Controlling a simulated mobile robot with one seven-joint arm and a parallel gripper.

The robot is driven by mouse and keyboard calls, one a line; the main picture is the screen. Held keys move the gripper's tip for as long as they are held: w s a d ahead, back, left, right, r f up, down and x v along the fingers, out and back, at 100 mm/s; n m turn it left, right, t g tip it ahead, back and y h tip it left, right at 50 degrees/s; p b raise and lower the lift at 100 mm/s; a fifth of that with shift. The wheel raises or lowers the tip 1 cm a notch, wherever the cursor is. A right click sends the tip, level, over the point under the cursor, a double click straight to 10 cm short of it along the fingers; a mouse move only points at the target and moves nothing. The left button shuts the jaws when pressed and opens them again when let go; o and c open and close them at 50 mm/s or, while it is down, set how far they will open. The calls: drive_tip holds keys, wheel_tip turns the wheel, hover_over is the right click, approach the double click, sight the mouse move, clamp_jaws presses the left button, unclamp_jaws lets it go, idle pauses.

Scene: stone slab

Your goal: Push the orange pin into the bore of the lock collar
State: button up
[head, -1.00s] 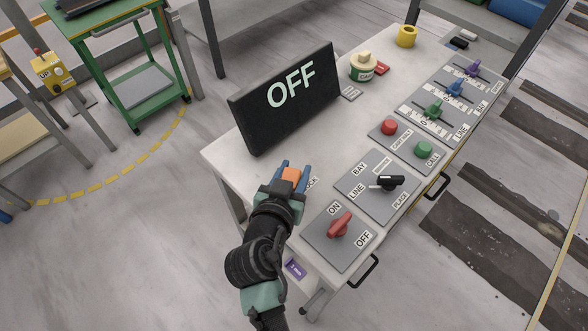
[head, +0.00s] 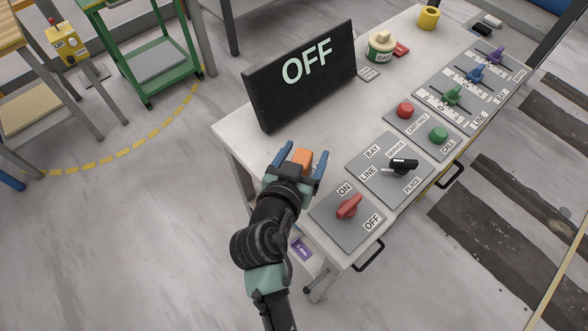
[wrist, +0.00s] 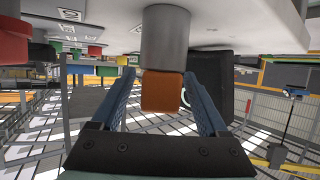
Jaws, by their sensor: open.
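The orange pin (head: 301,158) shows as a block between my fingers near the bench's left edge. In the wrist view the pin (wrist: 162,91) meets the end of a grey cylinder (wrist: 166,38), which looks like the lock collar. How deep the pin sits in the bore is hidden. My gripper (head: 302,163) is open, with one blue finger on each side of the pin. In the wrist view the gripper (wrist: 158,78) shows a clear gap to the pin on the left and a smaller one on the right. The collar is not clearly visible in the head view.
A black OFF screen (head: 300,75) stands behind my gripper. Panels with a red ON/OFF knob (head: 349,206), a black lever (head: 402,167) and red and green buttons lie to the right. A beige-topped pot (head: 381,46) stands farther back.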

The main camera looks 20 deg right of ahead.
drive_tip(key=b+v, duration=0.1)
drive_tip(key=v, duration=1.1)
